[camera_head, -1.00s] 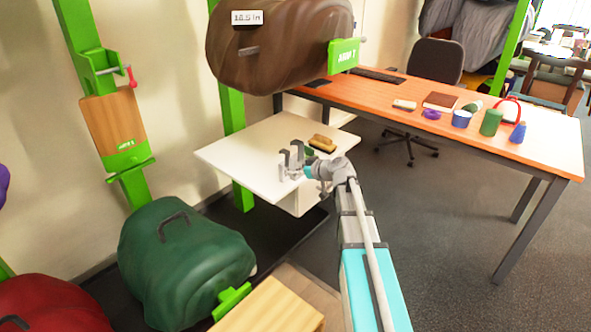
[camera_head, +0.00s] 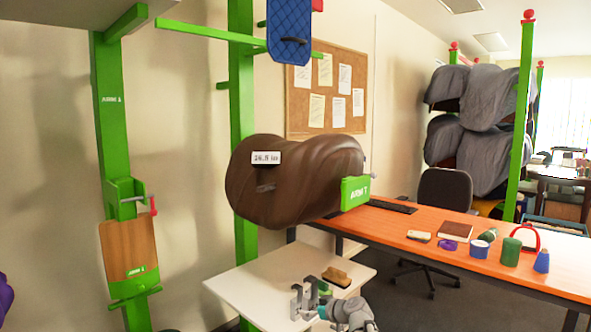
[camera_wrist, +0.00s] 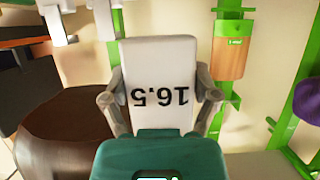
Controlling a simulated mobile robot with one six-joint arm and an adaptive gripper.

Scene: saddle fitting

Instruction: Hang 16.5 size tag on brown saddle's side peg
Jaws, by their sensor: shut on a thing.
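The brown saddle (camera_head: 300,175) sits on a green arm at mid-height in the head view. A white plate reading about "16.5 in" (camera_head: 267,157) is on its side, with a dark handle-like piece (camera_head: 266,188) below it. I cannot tell whether that piece is the peg. My gripper (camera_head: 311,298) is below the saddle, over the white table. In the wrist view my gripper (camera_wrist: 160,98) is shut on the white 16.5 size tag (camera_wrist: 160,75), its number upside down. The tag is not clear in the head view. A brown rounded form, likely the saddle (camera_wrist: 65,125), shows left.
A brown brush (camera_head: 337,276) lies on the white table (camera_head: 245,290). The orange desk (camera_head: 480,262) at right holds several small items. A green post (camera_head: 240,90) rises behind the saddle. A blue quilted pad (camera_head: 289,30) hangs above. A wooden panel (camera_head: 128,248) hangs at left.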

